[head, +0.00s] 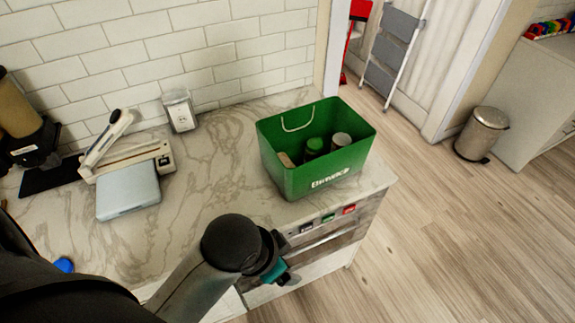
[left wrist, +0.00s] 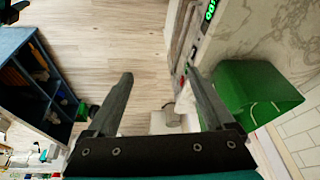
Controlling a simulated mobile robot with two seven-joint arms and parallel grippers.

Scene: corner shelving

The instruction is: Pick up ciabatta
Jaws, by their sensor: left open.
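A green basket (head: 320,180) with white lettering and a thin white handle stands on the marble counter near its right corner. Inside it I see a tan item (head: 286,160) at the left wall, possibly the ciabatta but mostly hidden, plus a green-topped jar (head: 314,146) and a grey-topped can (head: 341,140). My left gripper (head: 276,270) is in front of the counter edge, below the basket in the picture and apart from it. In the left wrist view its fingers (left wrist: 158,76) are spread with nothing between them, and the basket (left wrist: 252,92) is to their right.
The marble counter (head: 215,150) is clear left of the basket. A light-blue box (head: 128,192), a white-and-beige device (head: 135,160) and a clear container (head: 180,110) stand farther left. A trash bin (head: 482,134) stands on the open wooden floor.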

